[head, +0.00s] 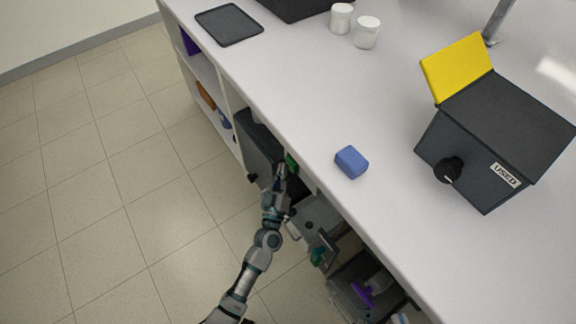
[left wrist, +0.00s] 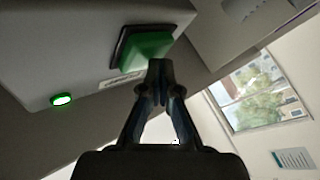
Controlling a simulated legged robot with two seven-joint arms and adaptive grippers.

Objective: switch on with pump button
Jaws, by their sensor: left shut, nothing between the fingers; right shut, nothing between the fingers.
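The pump button is a green square push button (left wrist: 147,50) in a dark frame on a grey housing. A small round green indicator (left wrist: 62,100) with a bright white centre is on the same housing. My right gripper is not in view.
The dark pump housing (head: 262,148) stands in the bench's lower shelf. The white bench top (head: 300,110) overhangs it. A blue block (head: 352,162) and a black box marked USED (head: 500,130) with a yellow flap are on top. The tiled floor (head: 110,190) is clear.

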